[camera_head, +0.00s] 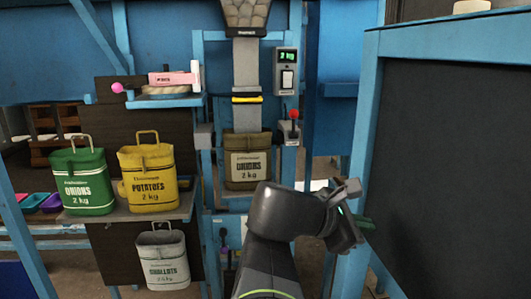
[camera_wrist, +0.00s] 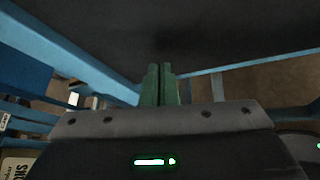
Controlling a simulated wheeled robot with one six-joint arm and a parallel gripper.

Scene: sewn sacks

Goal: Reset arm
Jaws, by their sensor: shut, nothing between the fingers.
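My gripper (camera_head: 366,223) is at the end of my arm, right of centre in the head view, pointing right beside the dark panel. In the wrist view its two green fingers (camera_wrist: 158,84) are together with nothing between them. The arm is bent at the wrist, low in front of the machine.
A blue-framed dark panel (camera_head: 455,165) stands close on the right. A brown sack (camera_head: 247,162) sits under the filling chute (camera_head: 247,65). Green onions (camera_head: 86,182), yellow potatoes (camera_head: 149,175) and white shallots (camera_head: 163,260) sacks are at left. A red-knobbed lever (camera_head: 293,126) is behind the arm.

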